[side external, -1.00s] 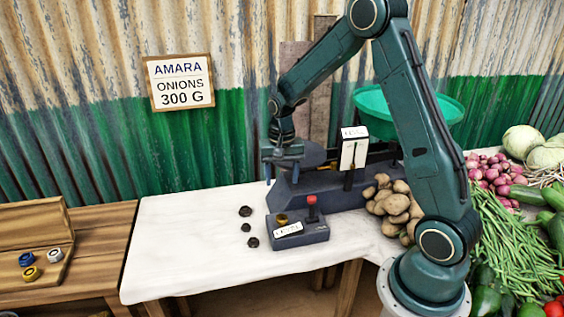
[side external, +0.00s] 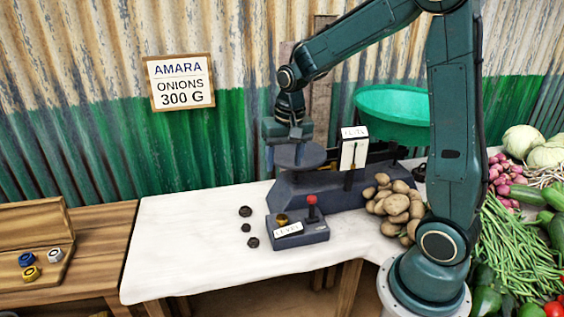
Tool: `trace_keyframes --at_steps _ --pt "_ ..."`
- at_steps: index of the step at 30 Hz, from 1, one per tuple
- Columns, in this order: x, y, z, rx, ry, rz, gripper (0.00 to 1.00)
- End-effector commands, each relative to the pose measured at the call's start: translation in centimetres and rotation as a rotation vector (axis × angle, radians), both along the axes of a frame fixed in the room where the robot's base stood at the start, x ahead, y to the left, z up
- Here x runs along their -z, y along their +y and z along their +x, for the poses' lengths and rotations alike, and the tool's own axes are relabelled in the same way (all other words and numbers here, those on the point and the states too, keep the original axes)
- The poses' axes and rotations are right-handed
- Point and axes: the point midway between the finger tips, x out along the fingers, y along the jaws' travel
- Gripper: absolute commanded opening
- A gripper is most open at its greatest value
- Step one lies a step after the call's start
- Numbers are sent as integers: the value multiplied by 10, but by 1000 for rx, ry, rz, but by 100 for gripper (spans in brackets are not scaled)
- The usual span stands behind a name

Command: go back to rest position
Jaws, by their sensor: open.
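My gripper (side external: 284,165) points down above the left end of the dark balance scale (side external: 315,190). Its jaws are open, and I see nothing held between them. The scale's round dark plate (side external: 303,156) is just behind and below the fingers. From this angle I cannot tell the exact gap between fingers and plate. My upper arm now stands nearly upright at the right, with the forearm reaching left to the gripper.
A control box (side external: 298,231) with a red-topped lever stands before the scale, beside several small black weights (side external: 246,228). Potatoes (side external: 395,205), a green basin (side external: 392,112) and beans (side external: 510,240) are to the right. The white table's left part (side external: 185,240) is clear.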

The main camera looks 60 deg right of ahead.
Motion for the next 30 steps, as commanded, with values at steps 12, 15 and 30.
trace_keyframes --at_steps 12,15,30 --pt "-65 44 -59 -230 -124 -54 56" --pt "-75 53 -75 -285 -152 -67 56" --pt "-102 87 -157 -547 -294 -142 56"
